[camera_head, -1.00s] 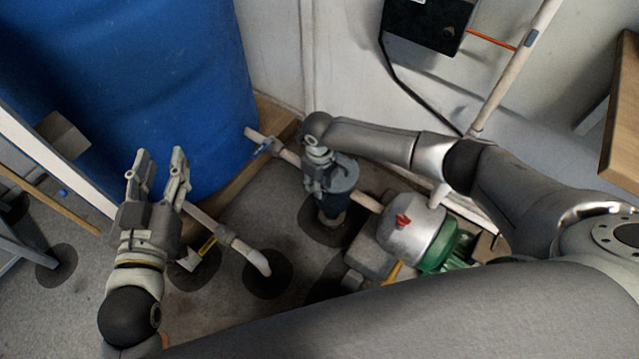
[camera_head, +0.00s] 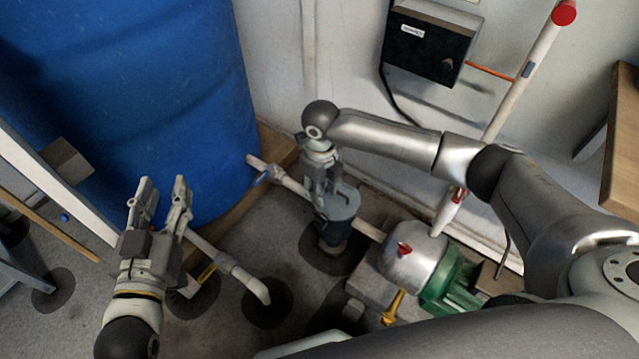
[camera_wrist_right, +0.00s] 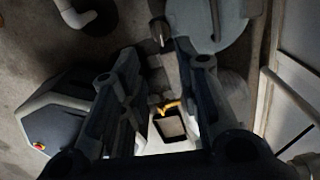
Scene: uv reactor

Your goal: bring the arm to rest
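My left gripper (camera_head: 161,190) points away from me over the floor in front of the blue barrel, at the left of the head view. Its two fingers stand apart with nothing between them. My right arm reaches in from the right. Its gripper (camera_head: 322,180) hangs fingers-down at a grey cylindrical housing (camera_head: 340,205) and partly overlaps it in the head view. In the right wrist view the fingers of this gripper (camera_wrist_right: 155,52) are spread and empty. A grey round part (camera_wrist_right: 215,22) lies beyond the right finger there; whether they touch is unclear.
The blue barrel (camera_head: 130,90) stands at upper left. A silver and green pump (camera_head: 415,255) sits right of the housing, under my right arm. A black wall box (camera_head: 428,45), a red-capped pipe (camera_head: 520,80) and a wooden tabletop (camera_head: 622,145) are at right.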

